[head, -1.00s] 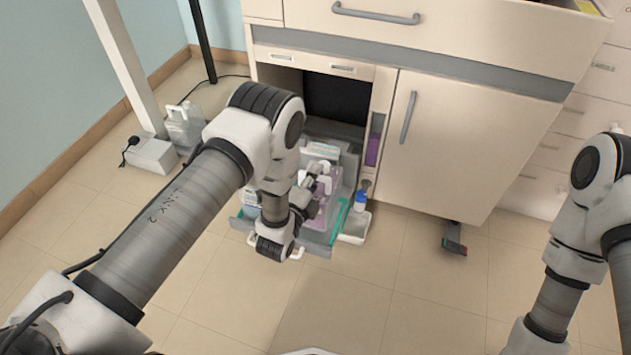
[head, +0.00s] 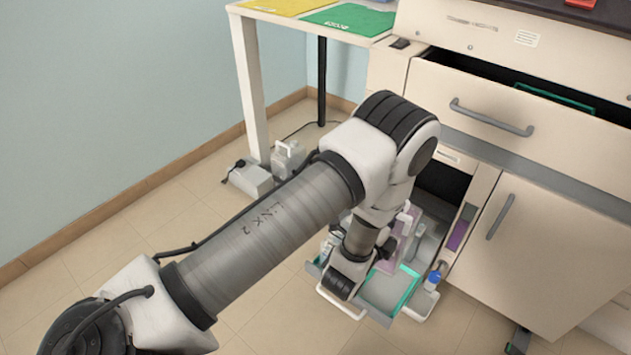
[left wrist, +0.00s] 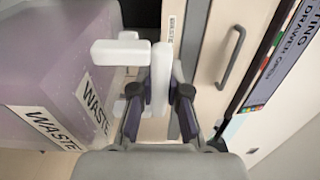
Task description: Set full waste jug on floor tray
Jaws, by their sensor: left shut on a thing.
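The waste jug (left wrist: 45,80) is a translucent purple block with "WASTE" labels, large at the left of the left wrist view. My left gripper (left wrist: 160,92) is shut on its white handle (left wrist: 162,65). In the head view my arm hides most of the jug; a purple part (head: 396,252) shows beside the wrist, above the pulled-out drawer. I cannot tell whether its base touches the drawer. My right gripper is out of view. I cannot pick out the floor tray with certainty.
The pulled-out low drawer (head: 388,294) has a bare teal-edged part in front. A blue-labelled bottle (head: 432,281) stands by its right side. A pale box (head: 251,178) and a clear jug (head: 287,158) stand near the table leg (head: 250,85). Floor at left is clear.

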